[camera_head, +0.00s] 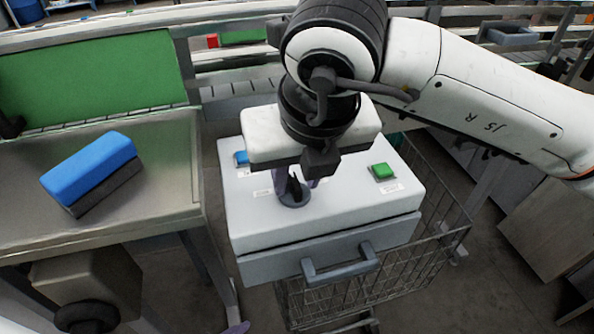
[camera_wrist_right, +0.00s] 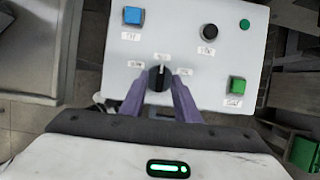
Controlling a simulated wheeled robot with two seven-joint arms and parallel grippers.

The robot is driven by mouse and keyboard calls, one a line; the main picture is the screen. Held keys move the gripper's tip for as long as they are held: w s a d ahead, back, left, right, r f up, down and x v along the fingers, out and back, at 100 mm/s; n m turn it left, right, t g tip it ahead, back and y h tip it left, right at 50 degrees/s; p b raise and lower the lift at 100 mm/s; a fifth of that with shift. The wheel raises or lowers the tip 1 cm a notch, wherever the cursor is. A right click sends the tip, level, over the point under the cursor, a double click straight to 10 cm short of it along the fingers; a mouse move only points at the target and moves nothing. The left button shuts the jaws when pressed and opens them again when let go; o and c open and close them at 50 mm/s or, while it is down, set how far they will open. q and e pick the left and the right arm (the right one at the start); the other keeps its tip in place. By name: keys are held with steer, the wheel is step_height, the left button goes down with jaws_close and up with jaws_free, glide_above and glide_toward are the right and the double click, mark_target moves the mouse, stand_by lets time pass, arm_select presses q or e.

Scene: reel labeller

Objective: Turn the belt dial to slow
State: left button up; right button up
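The belt dial (camera_wrist_right: 158,78) is a black knob on the sloping light-grey top of a control box (camera_head: 330,222). It also shows in the head view (camera_head: 294,194), partly hidden by my gripper. Three small labels surround the dial, at its left, top and right; their words are too blurred to read. The dial's ridge stands nearly upright in the wrist view, towards the top label. My right gripper (camera_wrist_right: 159,84) is over the dial, with one purple finger on each side and a small gap visible. My left gripper is in neither view.
The box also carries a blue button (camera_wrist_right: 133,16), a black knob (camera_wrist_right: 210,32), a small green light (camera_wrist_right: 244,24) and a green button (camera_wrist_right: 237,85). A drawer handle (camera_head: 341,265) juts from its front. A blue-topped block (camera_head: 90,170) lies on the table at left.

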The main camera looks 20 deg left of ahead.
steer(key=shift+a+f, duration=0.1)
steer(key=shift+f, duration=0.1)
steer(key=shift+c, duration=0.2)
jaws_close()
